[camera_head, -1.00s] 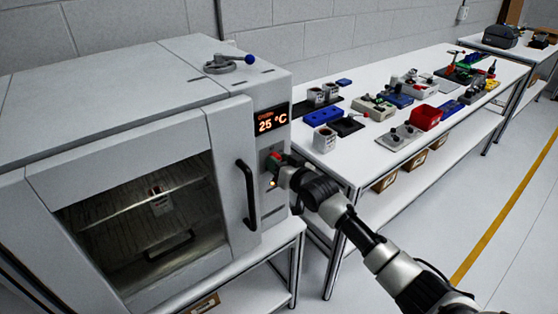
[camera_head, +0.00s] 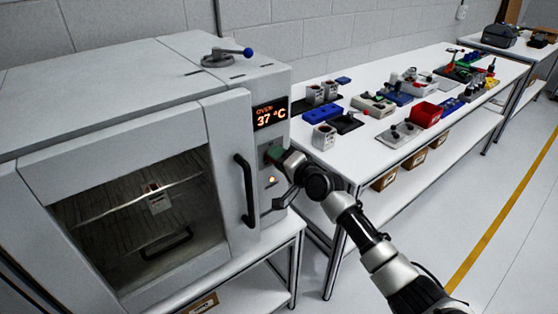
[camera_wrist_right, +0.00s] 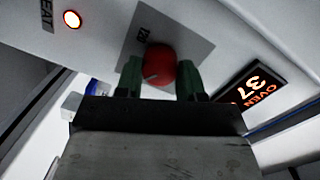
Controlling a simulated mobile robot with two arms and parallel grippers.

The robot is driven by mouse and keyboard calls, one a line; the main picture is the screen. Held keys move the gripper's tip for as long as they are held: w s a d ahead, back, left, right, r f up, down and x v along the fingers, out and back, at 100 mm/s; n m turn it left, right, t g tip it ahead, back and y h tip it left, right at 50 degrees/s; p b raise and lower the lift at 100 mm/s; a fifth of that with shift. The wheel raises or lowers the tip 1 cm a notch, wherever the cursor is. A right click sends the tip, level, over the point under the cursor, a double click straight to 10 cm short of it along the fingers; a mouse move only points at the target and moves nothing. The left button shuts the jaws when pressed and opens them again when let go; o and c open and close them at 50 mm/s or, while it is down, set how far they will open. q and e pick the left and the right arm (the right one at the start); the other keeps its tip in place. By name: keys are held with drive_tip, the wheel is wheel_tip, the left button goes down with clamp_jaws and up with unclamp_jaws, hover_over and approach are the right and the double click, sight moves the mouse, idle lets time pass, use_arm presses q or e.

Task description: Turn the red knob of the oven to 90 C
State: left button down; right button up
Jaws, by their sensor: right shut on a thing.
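The oven (camera_head: 120,170) stands at the left with its door closed. Its display (camera_head: 270,115) reads 37 °C, and the display also shows in the right wrist view (camera_wrist_right: 254,90), where it appears rotated. The red knob (camera_wrist_right: 160,66) is on the oven's control panel, between the green fingertips of my right gripper (camera_wrist_right: 159,78). A pale mark shows on the knob's face. In the head view my right gripper (camera_head: 277,158) is at the panel below the display, and the knob is hidden there by the gripper. My left gripper is not in view.
A lit HEAT lamp (camera_head: 272,180) is below the knob. The black door handle (camera_head: 245,190) stands out just left of the gripper. A blue-tipped lever (camera_head: 246,52) is on top of the oven. A white table (camera_head: 345,165) with several parts stands to the right.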

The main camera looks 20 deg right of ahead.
drive_tip(key=shift+f+m, duration=0.1)
drive_tip(key=shift+m, duration=1.2)
drive_tip(key=o, duration=0.9)
drive_tip(key=v, duration=1)
drive_tip(key=shift+s+d+b, duration=0.3)
drive_tip(key=shift+b, duration=0.1)
